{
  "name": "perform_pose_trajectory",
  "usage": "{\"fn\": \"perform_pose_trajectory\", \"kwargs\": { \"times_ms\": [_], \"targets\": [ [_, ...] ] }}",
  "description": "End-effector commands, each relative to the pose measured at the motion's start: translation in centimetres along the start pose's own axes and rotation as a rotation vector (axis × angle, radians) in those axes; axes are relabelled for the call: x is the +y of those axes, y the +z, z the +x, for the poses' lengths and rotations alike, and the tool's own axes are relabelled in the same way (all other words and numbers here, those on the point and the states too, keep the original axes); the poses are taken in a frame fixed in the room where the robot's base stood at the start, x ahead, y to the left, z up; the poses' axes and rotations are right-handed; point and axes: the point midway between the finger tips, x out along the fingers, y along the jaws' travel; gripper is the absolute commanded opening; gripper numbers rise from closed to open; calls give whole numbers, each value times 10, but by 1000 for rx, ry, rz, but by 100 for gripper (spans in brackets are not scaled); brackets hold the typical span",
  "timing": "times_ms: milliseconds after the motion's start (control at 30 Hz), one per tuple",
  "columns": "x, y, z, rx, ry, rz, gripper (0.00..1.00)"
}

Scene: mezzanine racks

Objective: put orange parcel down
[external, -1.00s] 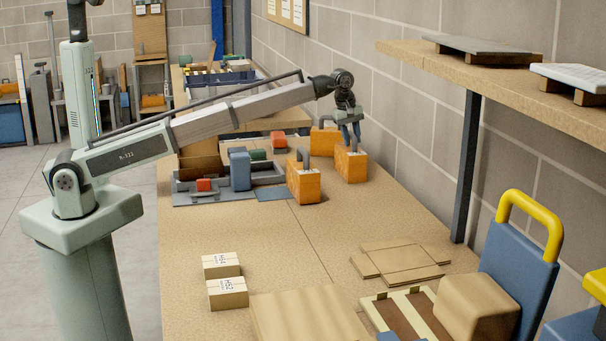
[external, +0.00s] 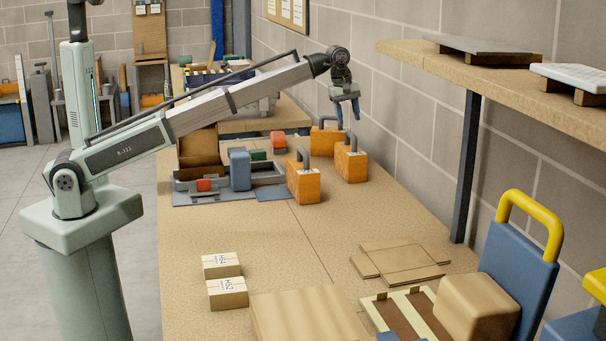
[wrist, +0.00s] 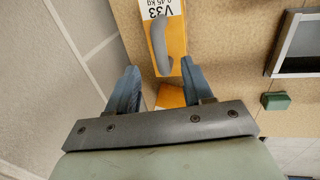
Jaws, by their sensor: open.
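Three orange parcels with grey handles stand upright on the workbench in the external view: the right one (external: 351,167), the front one (external: 304,187) and a back one (external: 322,140), partly hidden. My gripper (external: 348,113) is open and empty, raised above the right parcel and clear of its handle. In the wrist view, an orange parcel with a white "V33" label (wrist: 174,38) and a grey handle lies beyond the fingertips of my gripper (wrist: 159,66). Part of another orange parcel (wrist: 170,96) shows between the fingers.
A wall and a shelf (external: 510,82) border the bench on the right. Two small cartons (external: 228,293) stand in front. The bench middle is clear.

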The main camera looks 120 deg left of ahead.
Motion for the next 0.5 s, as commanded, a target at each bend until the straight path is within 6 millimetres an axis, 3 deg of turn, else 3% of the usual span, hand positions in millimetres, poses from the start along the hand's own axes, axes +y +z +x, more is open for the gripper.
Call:
{"fn": "perform_pose_trajectory", "kwargs": {
  "times_ms": [200, 500],
  "targets": [
    [1, 0, -31, 0, 0, 0, 51],
    [0, 0, -44, 0, 0, 0, 51]
  ]
}}
